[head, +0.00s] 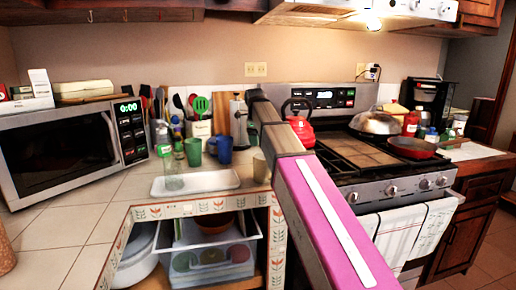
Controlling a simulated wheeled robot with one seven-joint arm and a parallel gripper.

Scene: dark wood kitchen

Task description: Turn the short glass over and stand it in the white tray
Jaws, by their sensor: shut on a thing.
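The white tray (228,187) lies flat near the counter's front edge, left of my arm. A clear, bottle-like vessel (172,182) stands upright at the tray's left part. I cannot make out a short glass with certainty. A pale beige cup-like thing (261,168) shows just left of my arm, partly hidden by it. My arm reaches up from the lower right across the counter and stove edge. My gripper and whatever is in it are not to be made out; the arm's far end hides them.
A green bottle (193,152), a blue cup (224,150) and a utensil holder (199,129) stand behind the tray. A microwave (60,150) is at left. The stove with a red kettle (301,128) is at right. The counter left of the tray is clear.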

